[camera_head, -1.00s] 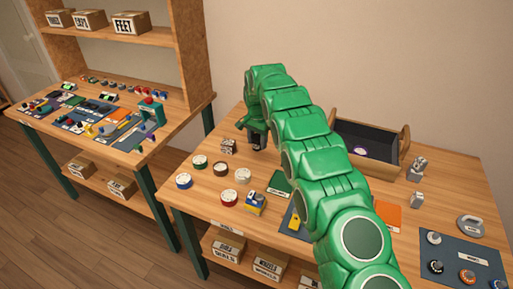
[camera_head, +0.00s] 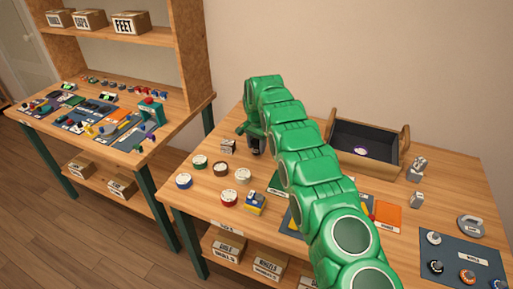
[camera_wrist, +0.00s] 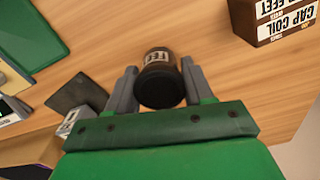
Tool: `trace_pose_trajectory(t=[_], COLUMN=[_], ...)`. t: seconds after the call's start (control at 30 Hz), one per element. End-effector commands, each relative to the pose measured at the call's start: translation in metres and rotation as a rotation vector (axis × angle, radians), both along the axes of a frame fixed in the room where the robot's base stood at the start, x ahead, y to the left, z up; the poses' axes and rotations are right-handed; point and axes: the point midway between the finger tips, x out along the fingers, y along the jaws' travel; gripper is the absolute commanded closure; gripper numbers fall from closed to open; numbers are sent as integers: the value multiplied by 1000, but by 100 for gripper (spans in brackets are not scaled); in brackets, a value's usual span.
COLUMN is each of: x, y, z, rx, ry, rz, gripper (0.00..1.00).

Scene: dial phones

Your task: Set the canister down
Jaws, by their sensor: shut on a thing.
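The canister (camera_wrist: 160,88) is a small dark cylinder with a pale lettered label. In the wrist view it stands between the two grey fingers of my gripper (camera_wrist: 158,85), which is shut on it. In the head view my gripper (camera_head: 252,134) is low over the back left of the right-hand table (camera_head: 205,214), and the dark canister (camera_head: 257,149) shows below it, partly hidden by the arm. I cannot tell whether its base touches the wood.
A small grey block (camera_head: 228,146) lies just left of the canister. Several round dials, including a blue-rimmed one (camera_head: 184,181), lie in front. An open dark tray (camera_head: 352,137) with wooden ends stands to the right. A labelled box (camera_wrist: 285,18) shows in the wrist view.

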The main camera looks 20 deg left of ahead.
Motion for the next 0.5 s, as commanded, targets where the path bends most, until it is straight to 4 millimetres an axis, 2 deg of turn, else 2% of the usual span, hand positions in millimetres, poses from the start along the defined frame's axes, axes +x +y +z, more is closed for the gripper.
trace_pose_trajectory(t=[0.1,0.5], x=[-1,-1], y=[-1,0], z=[-12,-15], rx=[-2,-2], ry=[4,2], rz=[0,0], gripper=[78,78])
